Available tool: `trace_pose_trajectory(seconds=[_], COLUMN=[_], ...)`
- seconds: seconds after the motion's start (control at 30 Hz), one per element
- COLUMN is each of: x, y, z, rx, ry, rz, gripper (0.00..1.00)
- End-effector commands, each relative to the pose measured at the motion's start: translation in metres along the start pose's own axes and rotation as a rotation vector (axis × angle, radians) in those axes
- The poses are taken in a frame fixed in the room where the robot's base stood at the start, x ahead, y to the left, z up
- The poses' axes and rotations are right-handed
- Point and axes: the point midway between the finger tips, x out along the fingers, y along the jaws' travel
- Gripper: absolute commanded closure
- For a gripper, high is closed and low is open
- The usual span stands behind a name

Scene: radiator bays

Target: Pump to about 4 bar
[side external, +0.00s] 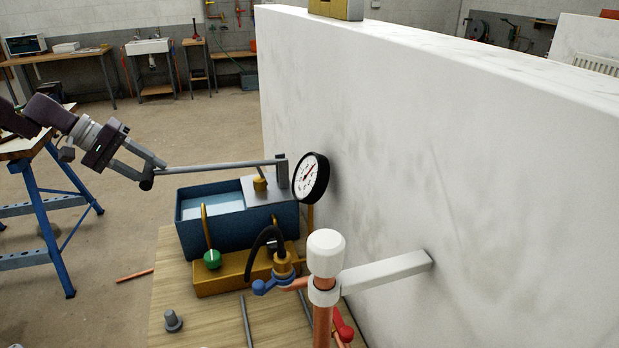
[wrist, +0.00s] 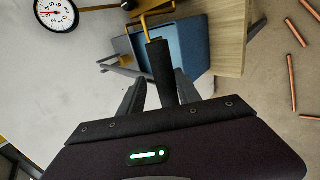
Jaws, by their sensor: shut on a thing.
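My gripper (side external: 153,171) is shut on the dark grip at the end of the pump's lever (side external: 215,167). The lever runs nearly level from my fingers to its post at the right. In the wrist view the black grip (wrist: 163,72) lies between my fingers. The test pump has a blue tank (side external: 185,237) with pale water in it, on a brass-coloured base (side external: 222,276). A round white gauge (side external: 309,177) with a black rim and red needle stands beside the lever's post. It also shows in the wrist view (wrist: 56,14); its figures are too small to read surely.
The white wall (side external: 440,160) stands close at the right. A copper pipe with a white cap (side external: 325,254), a green knob (side external: 212,259) and a blue valve handle (side external: 265,286) are near the pump. A grey fitting (side external: 173,320) lies on the wooden board (side external: 205,325). Blue trestle (side external: 48,235) at left.

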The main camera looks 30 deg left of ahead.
Motion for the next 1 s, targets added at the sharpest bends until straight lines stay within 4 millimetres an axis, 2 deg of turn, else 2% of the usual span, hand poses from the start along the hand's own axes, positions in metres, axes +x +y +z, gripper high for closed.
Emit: trace_pose_trajectory(seconds=[0.37,0.8,1.0], x=[0.021,-0.011,-0.016], y=[-0.021,0.023,0.028], z=[0.002,0.002,0.002], rx=[0.000,0.009,0.002], ry=[-0.008,-0.008,-0.007], rz=[0.086,-0.074,-0.098], gripper=[0.96,0.95,0.96])
